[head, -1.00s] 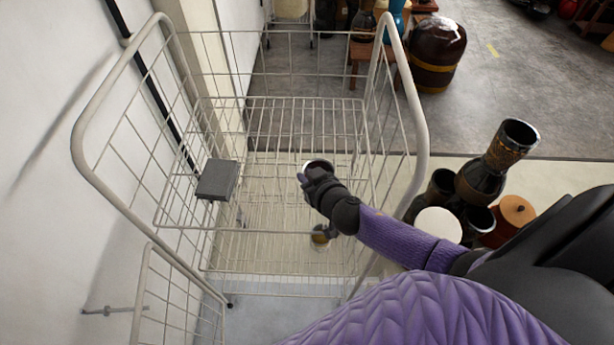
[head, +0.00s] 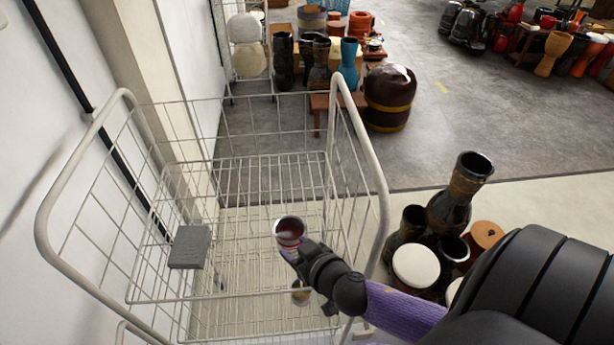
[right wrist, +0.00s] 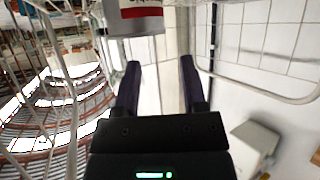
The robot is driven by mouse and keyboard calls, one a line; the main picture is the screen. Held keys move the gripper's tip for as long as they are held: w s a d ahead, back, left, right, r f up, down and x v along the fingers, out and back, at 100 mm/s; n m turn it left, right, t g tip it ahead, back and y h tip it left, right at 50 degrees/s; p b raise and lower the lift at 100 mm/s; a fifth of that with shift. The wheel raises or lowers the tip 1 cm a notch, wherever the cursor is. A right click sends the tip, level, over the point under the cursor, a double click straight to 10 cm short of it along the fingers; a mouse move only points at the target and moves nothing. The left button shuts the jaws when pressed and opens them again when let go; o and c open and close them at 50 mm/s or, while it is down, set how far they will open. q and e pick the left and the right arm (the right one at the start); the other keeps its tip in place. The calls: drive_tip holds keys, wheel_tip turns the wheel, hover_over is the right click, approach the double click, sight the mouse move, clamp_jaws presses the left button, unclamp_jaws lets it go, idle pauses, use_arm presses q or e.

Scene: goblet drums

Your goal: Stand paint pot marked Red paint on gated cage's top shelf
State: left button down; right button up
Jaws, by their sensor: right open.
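A paint pot (head: 289,231) with dark red contents stands upright, apparently on the wire top shelf (head: 232,262) of the gated cage (head: 377,190). Its label cannot be read. In the right wrist view the pot (right wrist: 136,20) shows a red band at the top edge, beyond my fingertips. My right gripper (head: 296,252) is open and empty, just on the near right side of the pot. In the right wrist view its two dark fingers (right wrist: 159,72) are apart with nothing between them. My left gripper is out of view.
A dark grey block (head: 190,247) sits on the shelf's left side. Several drums (head: 443,220) stand right of the cage. A white wall (head: 60,165) is close on the left.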

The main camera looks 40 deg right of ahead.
drive_tip(key=v, duration=0.4)
drive_tip(key=shift+s+r, duration=0.1)
drive_tip(key=shift+s, duration=0.05)
